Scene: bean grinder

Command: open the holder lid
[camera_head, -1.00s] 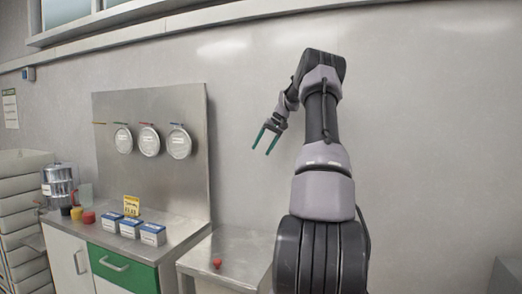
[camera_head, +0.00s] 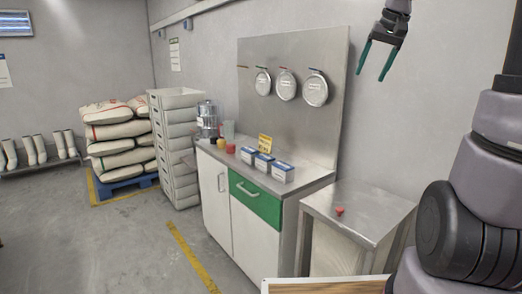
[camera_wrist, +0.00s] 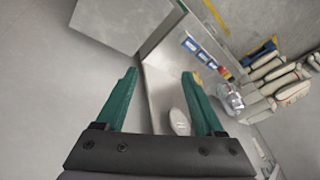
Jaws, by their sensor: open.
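My gripper (camera_head: 371,75) is open and empty, high in front of the bare wall, right of the upright steel panel (camera_head: 325,125). Three round metal discs are fixed on the panel: left (camera_head: 263,82), middle (camera_head: 286,85) and right (camera_head: 315,90). I cannot tell which thing is the holder lid. A silver cylindrical machine (camera_head: 207,119) stands at the counter's far end, its details too small to make out. In the wrist view, one pale disc (camera_wrist: 179,121) shows between the green fingers (camera_wrist: 160,74), close to the right finger and beyond it.
The steel counter (camera_head: 312,178) holds several small boxes (camera_head: 283,172), a yellow sign (camera_head: 265,143) and red and yellow items. A lower steel table (camera_head: 365,215) with a small red object (camera_head: 340,211) stands right. Stacked crates (camera_head: 180,140) are left. The floor in front is clear.

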